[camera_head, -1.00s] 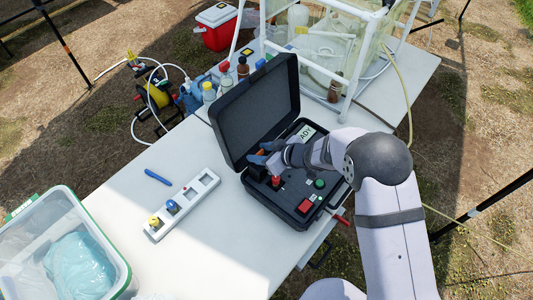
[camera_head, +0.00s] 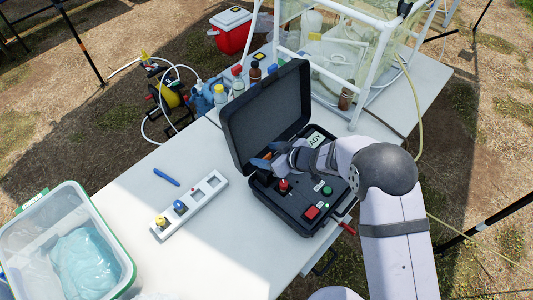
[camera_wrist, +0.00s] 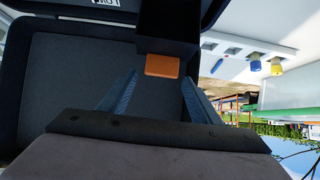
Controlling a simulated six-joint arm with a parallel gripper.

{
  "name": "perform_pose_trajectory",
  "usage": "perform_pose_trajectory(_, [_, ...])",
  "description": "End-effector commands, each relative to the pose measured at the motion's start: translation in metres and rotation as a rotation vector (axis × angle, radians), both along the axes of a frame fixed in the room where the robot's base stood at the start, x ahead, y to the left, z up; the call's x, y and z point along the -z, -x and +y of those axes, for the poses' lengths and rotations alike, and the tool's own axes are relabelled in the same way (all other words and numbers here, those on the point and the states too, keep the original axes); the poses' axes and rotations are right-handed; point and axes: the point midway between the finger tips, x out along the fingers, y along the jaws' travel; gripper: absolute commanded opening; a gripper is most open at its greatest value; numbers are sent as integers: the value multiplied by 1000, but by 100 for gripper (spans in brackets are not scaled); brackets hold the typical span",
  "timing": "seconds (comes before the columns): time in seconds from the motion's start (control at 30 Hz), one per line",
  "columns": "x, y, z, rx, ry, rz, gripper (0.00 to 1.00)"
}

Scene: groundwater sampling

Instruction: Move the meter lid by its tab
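The black meter case (camera_head: 262,198) stands on the white table with its large lid (camera_head: 262,112) raised. My gripper (camera_head: 264,162) is low over the case's left part, in front of the raised lid. A small orange tab (camera_wrist: 162,65) on a black block (camera_wrist: 168,25) shows in the wrist view. My gripper also shows there (camera_wrist: 158,84), its two blue fingers spread apart. The tab appears between and just beyond the fingertips; I cannot tell whether they touch it. In the head view the fingers and wrist hide much of the block.
A white holder (camera_head: 200,200) with blue and yellow caps and a blue pen-like item (camera_head: 166,177) lie left of the case. A clear bin (camera_head: 20,250) is at front left. Bottles (camera_head: 237,82) and a framed clear tank (camera_head: 345,50) stand behind. Red and green buttons sit on the meter panel.

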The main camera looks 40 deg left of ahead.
Motion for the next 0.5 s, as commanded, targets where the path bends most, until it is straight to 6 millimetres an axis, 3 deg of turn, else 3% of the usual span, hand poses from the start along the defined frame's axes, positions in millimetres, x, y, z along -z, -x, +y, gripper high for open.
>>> perform_pose_trajectory(0.27, [-4, -1, -8, 2, 3, 1, 58])
perform_pose_trajectory(0.5, [-21, -1, -29, 3, 1, -1, 58])
